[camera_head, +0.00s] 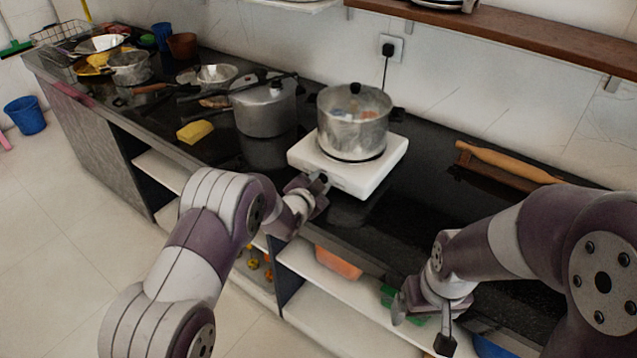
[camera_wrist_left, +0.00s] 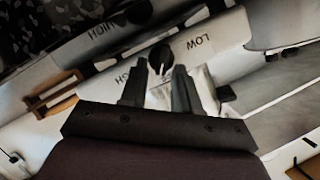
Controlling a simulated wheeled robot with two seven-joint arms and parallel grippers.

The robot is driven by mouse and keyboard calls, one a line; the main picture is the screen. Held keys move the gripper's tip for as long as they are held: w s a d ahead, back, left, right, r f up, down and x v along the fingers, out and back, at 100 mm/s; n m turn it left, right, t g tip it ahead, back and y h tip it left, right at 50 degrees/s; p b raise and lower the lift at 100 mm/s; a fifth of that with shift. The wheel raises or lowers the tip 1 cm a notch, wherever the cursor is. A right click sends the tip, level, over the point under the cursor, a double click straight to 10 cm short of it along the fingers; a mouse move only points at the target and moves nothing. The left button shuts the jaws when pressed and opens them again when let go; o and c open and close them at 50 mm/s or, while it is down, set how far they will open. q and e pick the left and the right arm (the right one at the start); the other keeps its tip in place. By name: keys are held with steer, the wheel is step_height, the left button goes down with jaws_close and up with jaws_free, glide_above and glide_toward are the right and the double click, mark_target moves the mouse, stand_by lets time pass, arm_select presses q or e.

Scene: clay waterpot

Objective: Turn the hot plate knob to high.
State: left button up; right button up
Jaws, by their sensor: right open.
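The white hot plate (camera_head: 375,181) sits on the black counter with a steel pot (camera_head: 353,135) on it. My left gripper (camera_head: 318,184) is at the hot plate's front face. In the left wrist view its two fingers (camera_wrist_left: 160,75) are apart, with the knob between or just beyond the tips; contact is not clear. My right gripper (camera_head: 424,318) is open and empty, low in front of the counter.
A pressure cooker (camera_head: 264,108) stands left of the hot plate, near a yellow sponge (camera_head: 195,132). A rolling pin (camera_head: 508,162) lies to the right. A cord runs to a wall socket (camera_head: 391,48) behind. Open shelves (camera_head: 345,290) lie below the counter.

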arm_select(q)
steer(key=shift+s, duration=0.1)
steer(key=v, duration=1.2)
steer(key=shift+s+a, duration=0.15)
steer(key=shift+s, duration=0.05)
steer(key=shift+r, duration=0.1)
steer(key=shift+c, duration=0.3)
